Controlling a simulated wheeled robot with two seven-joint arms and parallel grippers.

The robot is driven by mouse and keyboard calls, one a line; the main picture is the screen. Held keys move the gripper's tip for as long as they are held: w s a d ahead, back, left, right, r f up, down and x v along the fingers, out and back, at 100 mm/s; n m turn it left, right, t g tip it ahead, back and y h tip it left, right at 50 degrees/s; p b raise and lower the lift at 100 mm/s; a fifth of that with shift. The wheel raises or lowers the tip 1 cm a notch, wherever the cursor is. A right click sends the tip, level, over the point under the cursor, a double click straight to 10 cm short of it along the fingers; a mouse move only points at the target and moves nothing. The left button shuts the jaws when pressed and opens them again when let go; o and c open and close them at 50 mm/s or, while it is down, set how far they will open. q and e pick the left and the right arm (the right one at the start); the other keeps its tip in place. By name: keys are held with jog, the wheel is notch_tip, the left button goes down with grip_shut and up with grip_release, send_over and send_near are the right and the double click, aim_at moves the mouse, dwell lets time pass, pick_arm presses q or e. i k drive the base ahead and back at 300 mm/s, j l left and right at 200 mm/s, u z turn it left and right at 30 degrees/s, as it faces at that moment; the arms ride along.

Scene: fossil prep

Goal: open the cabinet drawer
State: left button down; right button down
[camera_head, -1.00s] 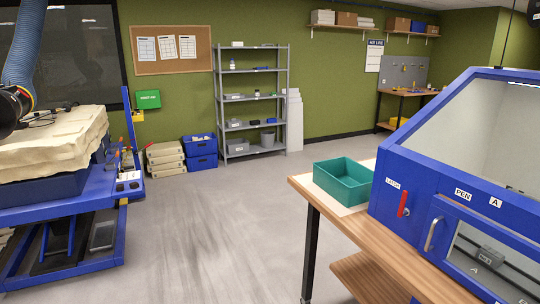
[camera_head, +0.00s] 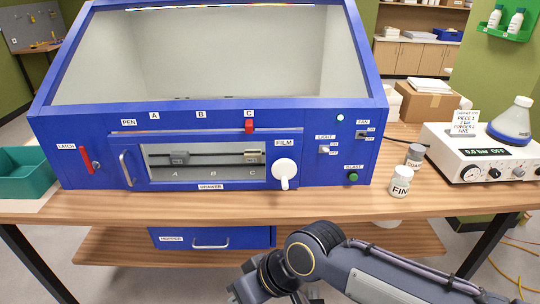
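The blue cabinet (camera_head: 310,123) with a slanted clear top stands on the wooden bench. Its front has a panel marked DRAWER (camera_head: 211,187), with a window and a silver upright handle (camera_head: 125,168) at the left; the panel looks flush with the front. A red lever marked LATCH (camera_head: 86,160) is left of the handle and looks nearly upright. My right arm comes in from the lower right, and its gripper (camera_head: 270,293) is at the bottom edge, below the bench front and away from the handle. Its fingertips are not clearly visible. My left gripper is out of view.
A white knob (camera_head: 285,171) sits beside the window, with a red slider (camera_head: 249,126) above it. A second blue drawer marked HOPPER (camera_head: 185,239) is under the bench. A teal bin (camera_head: 25,172) is at left; bottles (camera_head: 401,182) and a white instrument (camera_head: 480,155) are at right.

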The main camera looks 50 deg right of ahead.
aim_at(217, 160)
jog(key=z, duration=1.1)
jog(key=i+j+u, duration=0.2)
jog(key=i+j, duration=0.6)
jog(key=j, duration=0.1)
